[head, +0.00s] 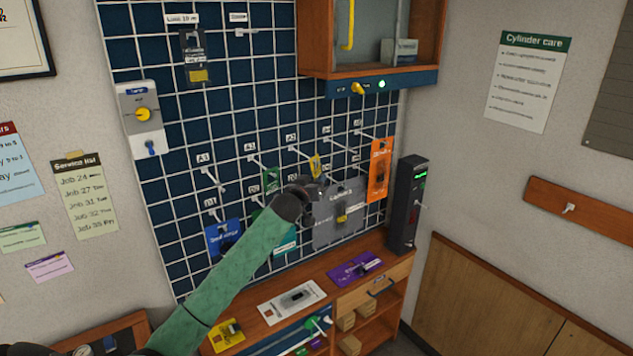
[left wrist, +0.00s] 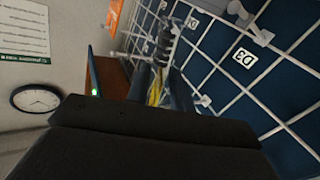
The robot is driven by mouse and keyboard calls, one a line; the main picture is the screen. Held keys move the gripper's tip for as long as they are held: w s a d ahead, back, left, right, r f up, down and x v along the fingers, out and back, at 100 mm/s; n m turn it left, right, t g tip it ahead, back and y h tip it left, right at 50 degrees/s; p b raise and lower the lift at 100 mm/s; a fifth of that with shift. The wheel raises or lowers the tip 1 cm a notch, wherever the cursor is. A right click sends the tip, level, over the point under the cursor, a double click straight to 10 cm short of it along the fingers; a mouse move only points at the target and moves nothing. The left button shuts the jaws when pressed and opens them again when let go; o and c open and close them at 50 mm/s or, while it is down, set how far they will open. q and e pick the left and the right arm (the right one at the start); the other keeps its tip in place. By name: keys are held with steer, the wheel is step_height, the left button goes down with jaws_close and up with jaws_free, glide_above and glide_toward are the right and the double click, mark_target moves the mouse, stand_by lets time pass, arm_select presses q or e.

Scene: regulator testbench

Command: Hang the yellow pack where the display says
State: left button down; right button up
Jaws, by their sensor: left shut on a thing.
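My left gripper (head: 308,188) is in front of the pegboard. In the left wrist view, a yellow thing (left wrist: 155,92) shows between its fingers, with a dark coiled part above it. A small yellow pack (head: 315,166) shows just beyond the gripper in the head view, its lower part hidden. The gripper is shut on it. Another yellow pack (head: 228,334) with a dark item lies on the bench at lower left. A black post with a lit green display (head: 421,175) stands at the right of the board; its text is too small to read. My right gripper is out of view.
The grid pegboard (head: 175,215) has several labelled hooks, including A3 (head: 213,178). Blue (head: 223,238), grey (head: 335,222) and orange (head: 379,170) packs hang around the gripper. White (head: 292,298) and purple (head: 354,270) packs lie on the bench. A cabinet (head: 312,45) is above.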

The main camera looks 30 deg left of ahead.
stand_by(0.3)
arm_select(q)
steer(key=c, duration=1.1)
jaws_free()
steer(key=shift+a, duration=0.1)
steer(key=shift+c, duration=0.2)
steer(key=shift+f, duration=0.1)
